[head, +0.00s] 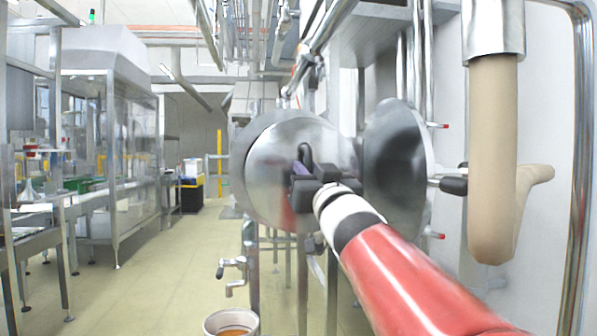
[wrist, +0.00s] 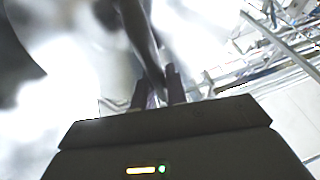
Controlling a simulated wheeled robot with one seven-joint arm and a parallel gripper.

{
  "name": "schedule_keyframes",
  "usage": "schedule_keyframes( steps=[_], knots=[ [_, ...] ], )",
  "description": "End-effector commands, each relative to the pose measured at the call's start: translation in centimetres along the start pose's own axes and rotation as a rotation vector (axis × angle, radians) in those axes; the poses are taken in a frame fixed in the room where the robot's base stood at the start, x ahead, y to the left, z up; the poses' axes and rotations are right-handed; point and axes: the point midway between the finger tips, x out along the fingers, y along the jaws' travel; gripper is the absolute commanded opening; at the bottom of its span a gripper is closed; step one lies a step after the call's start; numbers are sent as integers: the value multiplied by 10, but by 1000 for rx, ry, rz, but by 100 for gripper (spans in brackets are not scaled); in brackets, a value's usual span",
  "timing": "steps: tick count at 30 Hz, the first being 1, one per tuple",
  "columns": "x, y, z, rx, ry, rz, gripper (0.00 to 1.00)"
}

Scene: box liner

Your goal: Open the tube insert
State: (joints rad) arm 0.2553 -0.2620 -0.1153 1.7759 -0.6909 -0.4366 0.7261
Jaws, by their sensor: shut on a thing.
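The tube insert shows in the head view as a shiny steel cylinder (head: 262,170) with a round front face, lying on its side at mid-height. A dark curved handle (head: 304,152) stands on that face. My gripper (head: 301,178) is at the face and shut on the handle. In the wrist view the dark handle bar (wrist: 141,35) runs down between the two fingers of my gripper (wrist: 153,92). My gripper and arm hide part of the face. I cannot tell whether the face stands away from the cylinder.
A round steel disc (head: 396,155) with a dark knob (head: 453,185) stands just right of the cylinder. A thick beige pipe (head: 494,150) hangs at the right. A tap (head: 233,268) and a bucket (head: 231,321) are below left.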

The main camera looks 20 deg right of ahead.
Motion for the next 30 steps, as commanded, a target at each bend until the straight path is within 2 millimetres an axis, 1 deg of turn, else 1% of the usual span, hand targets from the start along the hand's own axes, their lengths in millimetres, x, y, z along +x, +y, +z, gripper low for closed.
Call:
schedule_keyframes(
  steps=[1, 3, 6, 9, 12, 18, 27, 28, 30],
  knots=[
    [-14, -4, -5, 2, 1, -2, 0],
    [-30, -7, -12, 2, 2, -2, 0],
    [-48, -11, -19, 1, 0, -1, 0],
    [-62, -14, -25, 0, -2, -1, 0],
    [-71, -16, -28, 0, -2, -1, 0],
    [-79, -17, -31, 0, -4, 1, 0],
    [-79, -17, -31, 0, -5, 2, 0],
    [-79, -17, -31, 0, -5, 2, 16],
    [-79, -17, -31, 0, -4, 1, 25]
  ],
)
